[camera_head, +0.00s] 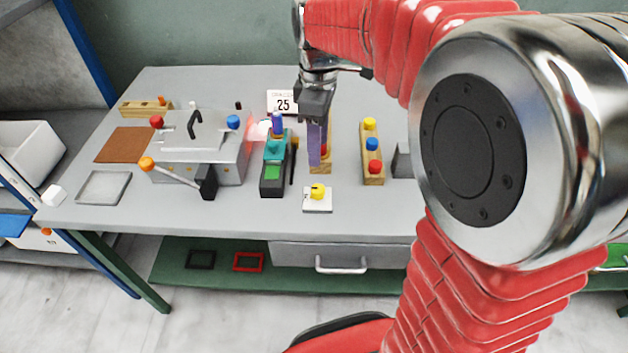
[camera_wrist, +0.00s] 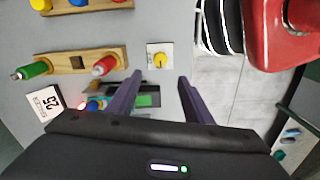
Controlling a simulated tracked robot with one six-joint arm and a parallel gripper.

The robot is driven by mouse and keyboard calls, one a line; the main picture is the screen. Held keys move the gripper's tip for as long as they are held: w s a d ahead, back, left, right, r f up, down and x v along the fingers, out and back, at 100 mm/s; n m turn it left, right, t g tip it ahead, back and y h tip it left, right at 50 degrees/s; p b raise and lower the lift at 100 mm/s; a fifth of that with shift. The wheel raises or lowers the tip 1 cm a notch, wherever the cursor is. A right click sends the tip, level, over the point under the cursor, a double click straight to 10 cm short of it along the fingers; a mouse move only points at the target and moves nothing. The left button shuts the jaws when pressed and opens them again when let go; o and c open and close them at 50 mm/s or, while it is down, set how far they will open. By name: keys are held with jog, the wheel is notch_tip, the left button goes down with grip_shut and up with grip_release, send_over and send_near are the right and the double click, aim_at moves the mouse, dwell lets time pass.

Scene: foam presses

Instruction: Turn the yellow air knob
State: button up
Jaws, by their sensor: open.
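The yellow air knob (camera_head: 318,190) sits on a small white square plate (camera_head: 318,206) near the front edge of the grey table. In the wrist view the knob (camera_wrist: 160,60) is on its plate, beyond the fingertips and roughly midway between them. My gripper (camera_head: 318,165) hangs fingers down, above and a little behind the knob in the head view. In the wrist view its two purple fingers (camera_wrist: 160,80) are spread apart with nothing between them. The fingers are not touching the knob.
A wooden block with coloured knobs (camera_head: 372,155) stands right of the plate. A teal and black press (camera_head: 272,170) stands left, beside a large grey metal press (camera_head: 200,150). A card marked 25 (camera_head: 283,102) stands behind. The table front is clear around the plate.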

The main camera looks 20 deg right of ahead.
aim_at(317, 187)
notch_tip(317, 187, down, 14)
jog(key=shift+r, duration=0.1)
dwell(0.8)
jog(key=shift+c, duration=0.5)
jog(key=c, duration=1)
